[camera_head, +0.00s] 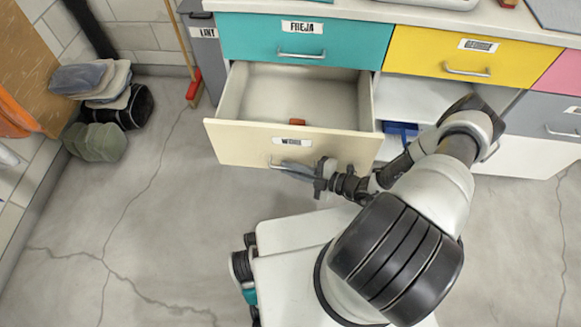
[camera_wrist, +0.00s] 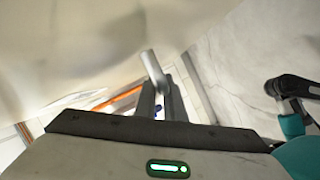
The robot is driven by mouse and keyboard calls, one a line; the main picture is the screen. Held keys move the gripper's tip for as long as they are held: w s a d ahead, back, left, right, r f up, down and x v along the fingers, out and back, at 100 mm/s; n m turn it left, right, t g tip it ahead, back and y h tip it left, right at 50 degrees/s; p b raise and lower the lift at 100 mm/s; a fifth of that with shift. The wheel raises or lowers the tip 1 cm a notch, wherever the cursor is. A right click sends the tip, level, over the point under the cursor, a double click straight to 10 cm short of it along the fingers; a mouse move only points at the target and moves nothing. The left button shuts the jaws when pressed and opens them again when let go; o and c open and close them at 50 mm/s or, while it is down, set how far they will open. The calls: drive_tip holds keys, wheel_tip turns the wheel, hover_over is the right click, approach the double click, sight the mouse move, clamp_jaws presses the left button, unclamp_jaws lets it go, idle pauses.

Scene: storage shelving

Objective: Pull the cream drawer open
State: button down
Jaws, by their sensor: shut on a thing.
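The cream drawer (camera_head: 240,141) stands pulled well out of the cabinet, below the teal drawer, with its inside showing. A small red-brown item (camera_head: 297,122) lies in it near the front panel. My gripper (camera_head: 292,167) is at the drawer's front, shut on its metal handle. In the wrist view my gripper's dark fingers (camera_wrist: 163,98) close around the pale handle bar (camera_wrist: 153,68). The cream front fills the upper left of that view. The fingers partly hide the handle in the head view.
A teal drawer (camera_head: 250,36) and a yellow drawer (camera_head: 425,50) above are shut. A blue item (camera_head: 400,128) sits in the open space right of the cream drawer. A broom (camera_head: 194,85) and stacked goods (camera_head: 95,140) stand at the left. The floor between is clear.

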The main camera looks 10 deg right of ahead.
drive_tip(key=shift+d, duration=0.1)
drive_tip(key=c, duration=2.1)
unclamp_jaws()
drive_tip(key=v, duration=1.7)
drive_tip(key=shift+s+d+b, duration=0.15)
drive_tip(key=shift+d+b, duration=0.05)
drive_tip(key=shift+b, duration=0.2)
drive_tip(key=shift+r, duration=0.15)
